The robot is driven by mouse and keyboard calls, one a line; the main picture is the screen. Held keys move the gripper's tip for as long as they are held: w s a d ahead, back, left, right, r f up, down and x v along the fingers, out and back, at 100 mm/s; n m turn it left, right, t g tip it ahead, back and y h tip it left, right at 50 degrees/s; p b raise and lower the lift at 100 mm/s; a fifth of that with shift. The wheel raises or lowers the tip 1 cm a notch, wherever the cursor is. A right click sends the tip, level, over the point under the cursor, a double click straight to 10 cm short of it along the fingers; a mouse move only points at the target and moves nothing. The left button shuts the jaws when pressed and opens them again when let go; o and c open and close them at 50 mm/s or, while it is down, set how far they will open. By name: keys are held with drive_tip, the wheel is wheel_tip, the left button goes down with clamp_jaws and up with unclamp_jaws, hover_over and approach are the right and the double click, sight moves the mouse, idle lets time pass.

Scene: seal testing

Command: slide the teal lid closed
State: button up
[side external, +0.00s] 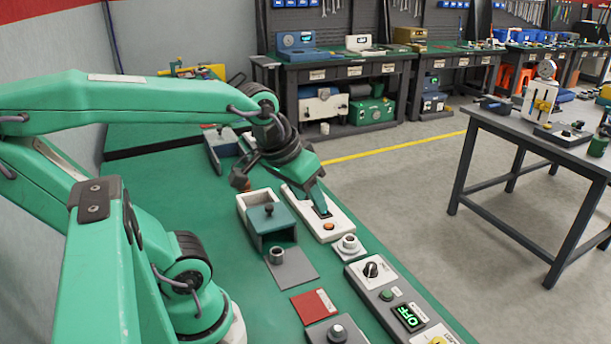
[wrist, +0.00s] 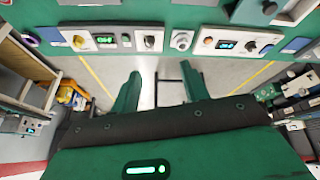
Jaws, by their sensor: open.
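The teal lid (side external: 272,217) has a dark knob on top and a dark opening below its near edge. It sits at the near end of a white open-topped box (side external: 245,201), whose far part is uncovered. In the wrist view the lid (wrist: 252,14) shows at the top right, cut by the frame edge, with the white box (wrist: 300,8) beside it. My gripper (side external: 320,208) points down beside the box, to its right, over a white panel (side external: 335,236). In the wrist view its fingers (wrist: 160,92) are apart with nothing between them, well below the lid.
The panel has an orange button (side external: 328,226). A white fitting (side external: 348,246) and a switch panel (side external: 372,276) with a green OFF display follow toward the camera. A grey plate (side external: 292,270) with a round post lies before the lid. Green bench surface (side external: 190,205) is clear on the left.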

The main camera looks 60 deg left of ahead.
drive_tip(key=w+a+f+n+g, duration=0.1)
drive_tip(key=a+f+n, duration=0.1)
drive_tip(key=a+n, duration=0.4)
drive_tip(key=w+a+f+n+g, duration=0.1)
drive_tip(key=w+a+n+g, duration=0.1)
drive_tip(key=a+n, duration=0.4)
drive_tip(key=n+g, duration=0.2)
drive_tip(key=n, duration=1)
hover_over(269, 206)
wheel_tip(269, 206, down, 6)
drive_tip(key=shift+r, duration=0.25)
drive_tip(key=shift+f, duration=3.9)
drive_tip(key=shift+c, duration=0.3)
clamp_jaws()
